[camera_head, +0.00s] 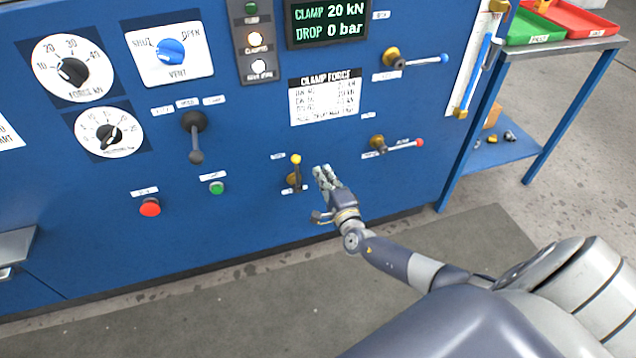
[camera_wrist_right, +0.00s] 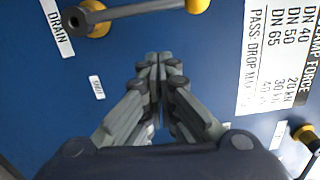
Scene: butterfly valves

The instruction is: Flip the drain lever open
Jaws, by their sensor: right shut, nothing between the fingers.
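The drain lever (camera_head: 297,172) is on the blue panel, a short grey bar with a yellow knob at its end and a brass pivot at its base. In the head view it points up from the pivot. In the right wrist view the lever (camera_wrist_right: 150,9) runs across the top edge, beside a DRAIN label (camera_wrist_right: 56,26). My right gripper (camera_head: 323,176) is just to the right of the lever in the head view, apart from it. In the right wrist view its fingers (camera_wrist_right: 160,62) are shut together with nothing between them. My left gripper is out of view.
A red-tipped lever (camera_head: 400,146) and a blue-tipped lever (camera_head: 415,61) are higher on the panel to the right. A green button (camera_head: 216,188) and a black-knobbed lever (camera_head: 195,140) are to the left. A blue-legged table (camera_head: 560,48) with trays stands at the right.

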